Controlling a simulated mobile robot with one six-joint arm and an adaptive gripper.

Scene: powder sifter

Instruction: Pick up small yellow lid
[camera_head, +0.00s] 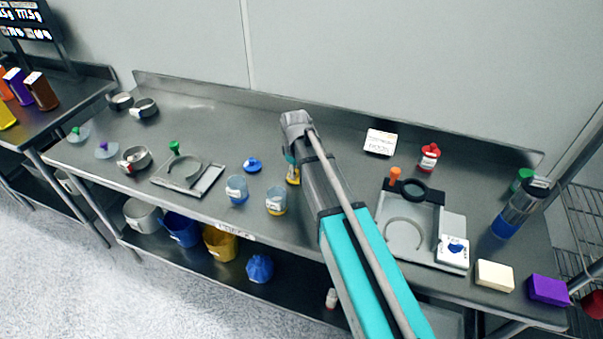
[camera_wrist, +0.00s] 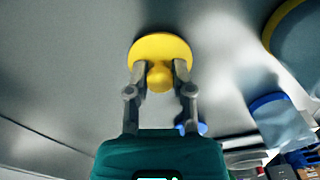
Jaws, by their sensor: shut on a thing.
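The small yellow lid (camera_wrist: 160,50) is a round disc with a knob, in the upper middle of the wrist view. My gripper (camera_wrist: 161,74) has its two grey fingers closed on either side of the knob. Whether the lid touches the steel table cannot be told. In the head view a bit of yellow (camera_head: 293,177) shows beside my arm, which hides most of the gripper; it is likely the lid.
A yellow-based beaker (camera_head: 276,202), a blue-based beaker (camera_head: 237,191) and a small blue lid (camera_head: 252,165) stand left of my arm. A sifter tray (camera_head: 195,182) lies farther left. A dark-ringed stand (camera_head: 405,240) is at right. The table behind my arm is mostly clear.

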